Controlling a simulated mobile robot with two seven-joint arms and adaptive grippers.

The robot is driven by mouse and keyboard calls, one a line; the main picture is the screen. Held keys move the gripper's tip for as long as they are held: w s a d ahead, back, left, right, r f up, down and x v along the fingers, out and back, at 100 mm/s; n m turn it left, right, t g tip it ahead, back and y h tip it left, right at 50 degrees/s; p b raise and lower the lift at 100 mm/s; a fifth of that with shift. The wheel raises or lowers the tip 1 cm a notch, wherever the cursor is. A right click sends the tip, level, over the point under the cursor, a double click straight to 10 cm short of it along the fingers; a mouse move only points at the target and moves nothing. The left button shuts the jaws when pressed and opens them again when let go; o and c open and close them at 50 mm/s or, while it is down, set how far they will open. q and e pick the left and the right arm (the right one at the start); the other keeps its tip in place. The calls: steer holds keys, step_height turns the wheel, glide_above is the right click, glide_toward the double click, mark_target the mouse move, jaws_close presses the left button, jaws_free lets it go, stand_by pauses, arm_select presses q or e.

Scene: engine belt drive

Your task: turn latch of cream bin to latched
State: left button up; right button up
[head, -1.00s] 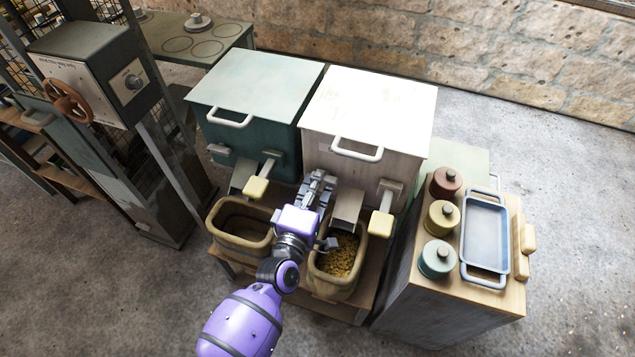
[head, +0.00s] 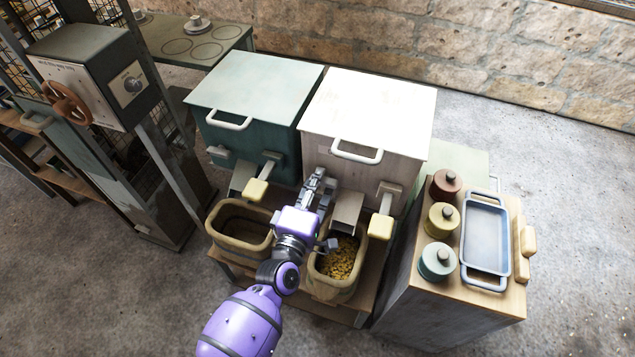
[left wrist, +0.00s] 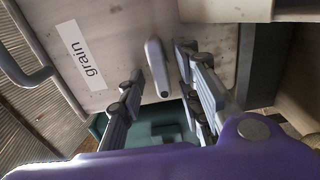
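The cream bin (head: 365,110) stands right of a green bin in the head view, its front facing me. In the left wrist view its front (left wrist: 115,25) carries a "grain" label and a grey bar-shaped latch (left wrist: 157,68), which lies roughly along the line of the label's text. My left gripper (head: 318,178) is at the lower left of the bin's front and hides the latch in the head view. In the left wrist view my left gripper (left wrist: 165,100) is open, its fingers apart on either side of the latch's line. I cannot tell whether they touch it. My right gripper is not in view.
A chute (head: 347,207) and a yellow-ended lever (head: 381,226) project right of my gripper. A tub with yellow grain (head: 340,258) and an empty tub (head: 240,228) stand below. The green bin (head: 250,100) is at left, a cabinet with canisters (head: 440,260) at right.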

arm_select(q)
steer(key=v, duration=1.2)
stand_by(0.3)
